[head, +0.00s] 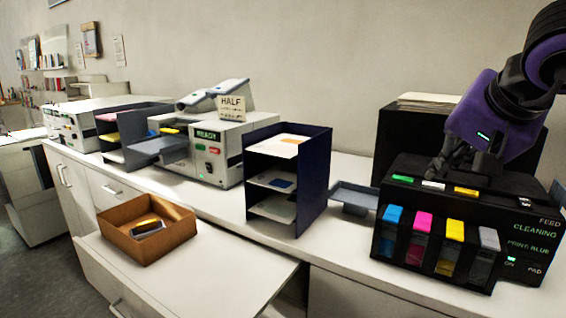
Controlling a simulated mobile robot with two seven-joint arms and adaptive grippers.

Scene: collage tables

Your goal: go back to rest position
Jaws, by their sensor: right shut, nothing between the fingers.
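My right gripper (436,174) is at the right, at the end of my purple arm. It is shut, with nothing between its fingers, and points down just above or at the top of the black printer (512,205). I cannot tell whether it touches the printer. The coloured buttons, green, white and yellow, lie along the printer's top front edge near the fingertips. My left gripper is not in view.
A dark blue tray rack (318,185) stands mid-counter, left of a small grey tray (353,198). A white machine labelled READY (228,155) stands further left. A cardboard box (180,228) sits on a lower white surface in front. Bare counter (345,240) shows between rack and printer.

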